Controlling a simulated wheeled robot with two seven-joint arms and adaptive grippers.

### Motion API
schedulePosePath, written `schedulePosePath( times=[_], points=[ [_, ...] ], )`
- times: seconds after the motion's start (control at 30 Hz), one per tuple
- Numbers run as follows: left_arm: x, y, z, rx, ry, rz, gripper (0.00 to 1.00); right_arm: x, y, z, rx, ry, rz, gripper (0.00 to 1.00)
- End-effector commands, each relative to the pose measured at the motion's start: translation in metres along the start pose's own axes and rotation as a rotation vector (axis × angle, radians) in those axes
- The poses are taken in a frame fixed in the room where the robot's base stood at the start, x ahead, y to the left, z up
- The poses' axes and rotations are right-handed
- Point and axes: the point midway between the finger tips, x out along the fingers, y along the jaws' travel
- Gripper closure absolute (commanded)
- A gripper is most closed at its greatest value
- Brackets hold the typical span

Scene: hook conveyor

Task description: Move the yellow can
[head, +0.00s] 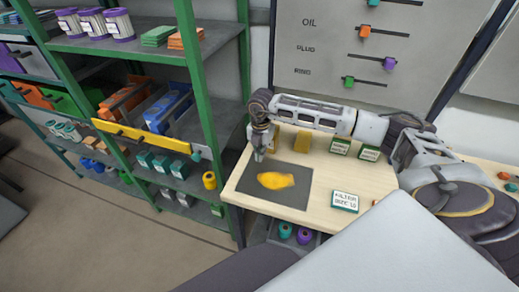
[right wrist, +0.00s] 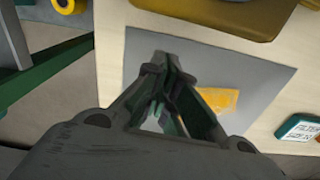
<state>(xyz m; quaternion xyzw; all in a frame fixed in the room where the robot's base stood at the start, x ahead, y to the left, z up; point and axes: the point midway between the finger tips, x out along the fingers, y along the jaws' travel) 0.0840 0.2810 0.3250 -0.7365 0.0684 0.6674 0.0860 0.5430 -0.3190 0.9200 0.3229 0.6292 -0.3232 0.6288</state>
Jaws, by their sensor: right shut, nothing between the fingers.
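A yellow-orange, flat-looking object (head: 276,180) lies on the dark grey mat (head: 300,199) on the wooden bench. It also shows in the right wrist view (right wrist: 218,101), partly behind a finger. I cannot tell whether it is the can. A round yellow can-like item (head: 209,180) stands low at the shelf's right end, left of the bench. My right gripper (head: 259,157) points down over the mat's far left corner, apart from the yellow-orange object. Its fingers (right wrist: 166,62) are shut and empty. My left gripper is not in view.
A labelled box (head: 344,201) sits right of the mat. The green-posted shelf (head: 190,62) rises close on the left. A panel with sliders (head: 348,35) stands behind.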

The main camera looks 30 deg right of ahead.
Motion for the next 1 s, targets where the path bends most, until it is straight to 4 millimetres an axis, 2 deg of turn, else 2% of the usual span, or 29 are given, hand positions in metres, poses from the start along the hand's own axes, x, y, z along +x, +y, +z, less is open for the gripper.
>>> schedulePosePath(
  times=[0.2, 0.5, 0.83, 1.0],
  points=[
    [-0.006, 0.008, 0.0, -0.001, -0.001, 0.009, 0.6, -0.002, 0.0, 0.021, 0.001, 0.0, 0.0, 1.0],
    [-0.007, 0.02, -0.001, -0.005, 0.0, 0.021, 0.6, -0.002, 0.0, 0.03, 0.0, -0.001, 0.001, 1.0],
    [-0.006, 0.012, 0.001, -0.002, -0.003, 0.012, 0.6, -0.001, 0.0, 0.031, 0.0, -0.001, 0.001, 1.0],
    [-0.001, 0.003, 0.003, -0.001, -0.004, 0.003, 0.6, 0.0, 0.0, 0.045, 0.003, -0.002, 0.0, 1.0]
  ],
)
